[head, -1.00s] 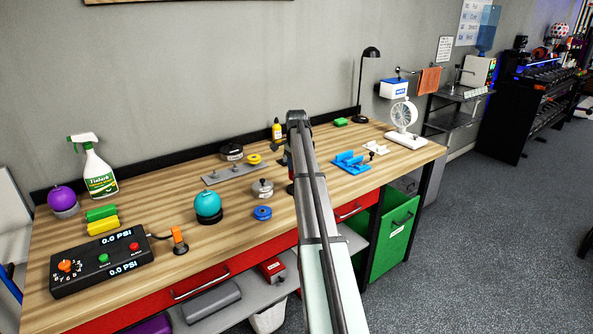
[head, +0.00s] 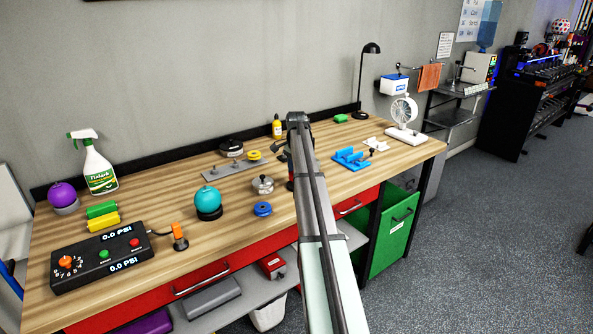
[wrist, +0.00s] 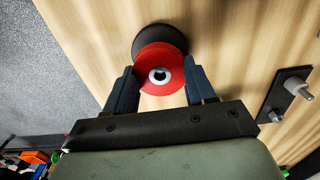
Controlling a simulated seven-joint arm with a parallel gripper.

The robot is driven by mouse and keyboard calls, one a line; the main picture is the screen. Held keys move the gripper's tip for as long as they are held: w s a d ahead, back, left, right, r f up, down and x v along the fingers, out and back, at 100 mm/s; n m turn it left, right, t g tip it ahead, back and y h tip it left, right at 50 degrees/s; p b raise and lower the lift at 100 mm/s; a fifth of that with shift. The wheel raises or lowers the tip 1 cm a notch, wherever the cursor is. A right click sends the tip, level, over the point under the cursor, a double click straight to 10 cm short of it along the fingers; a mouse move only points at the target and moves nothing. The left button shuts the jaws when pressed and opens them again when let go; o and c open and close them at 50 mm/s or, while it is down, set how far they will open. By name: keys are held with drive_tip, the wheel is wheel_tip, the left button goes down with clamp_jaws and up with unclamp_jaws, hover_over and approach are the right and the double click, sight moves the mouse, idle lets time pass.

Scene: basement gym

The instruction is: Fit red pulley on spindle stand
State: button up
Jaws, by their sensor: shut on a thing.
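The red pulley (wrist: 153,60), a round disc with a pale hub and dark centre hole, is between the two fingers of my gripper (wrist: 160,70) in the wrist view. The fingers are shut on its sides. A black round thing (wrist: 160,33) lies beyond the pulley and is partly covered by it; I cannot tell whether they touch. A dark plate with two grey posts (wrist: 288,92) is to the right, apart from my gripper. In the head view my arm hides most of the gripper. A grey plate (head: 222,173) there carries a small post and a yellow ring.
On the wooden bench, a teal ball (head: 208,198), a metal pot-like weight (head: 262,184) and a blue ring (head: 262,209) stand left of my arm. A blue holder (head: 350,159) and white fan (head: 404,115) are right. The front-left bench has a pressure box (head: 100,262).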

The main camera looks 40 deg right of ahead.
drive_tip(key=shift+f, duration=0.35)
drive_tip(key=o, duration=1.1)
wheel_tip(320, 180, up, 14)
drive_tip(key=shift+f, duration=0.1)
idle(0.4)
